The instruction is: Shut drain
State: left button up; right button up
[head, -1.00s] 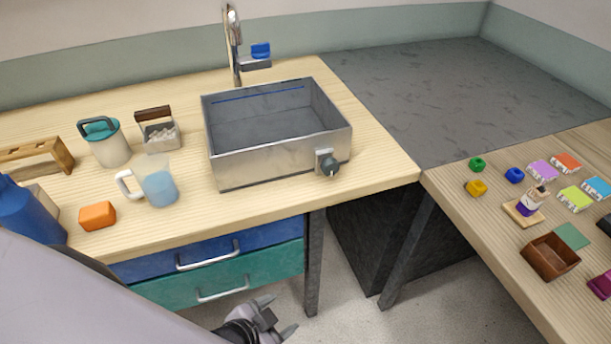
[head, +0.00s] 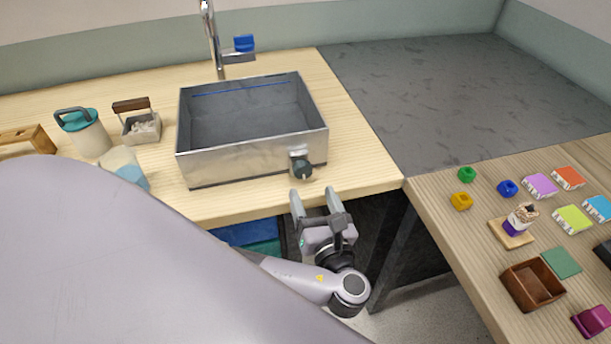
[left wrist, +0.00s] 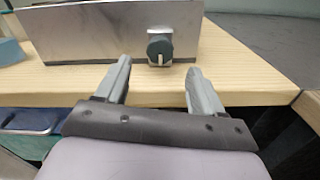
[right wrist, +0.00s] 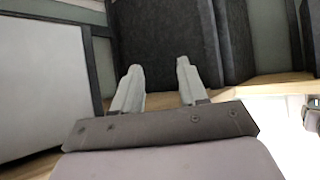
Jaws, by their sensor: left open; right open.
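The drain knob (head: 301,170) is a dark round valve on a pale plate at the lower right of the front wall of the metal sink basin (head: 240,158). It also shows in the left wrist view (left wrist: 159,47), with a pale mark pointing downward. My left gripper (head: 315,195) is open and empty, just in front of and below the knob, fingers pointing toward it and apart from it. In the left wrist view the knob lies ahead, between the two fingers. My right gripper (right wrist: 158,75) is open and empty, away from the sink; it is not in the head view.
A tap (head: 213,40) with a blue handle stands behind the sink. A teal-lidded jug (head: 88,135) and a small basket (head: 141,127) stand to its left. The right table holds books, blocks and a brown box (head: 533,286). My left arm hides the lower left.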

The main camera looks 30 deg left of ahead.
aim_at(304, 172)
pick_arm(q)
jog(key=x, duration=0.6)
jog(key=shift+w+a, duration=0.2)
jog(key=c, duration=1.1)
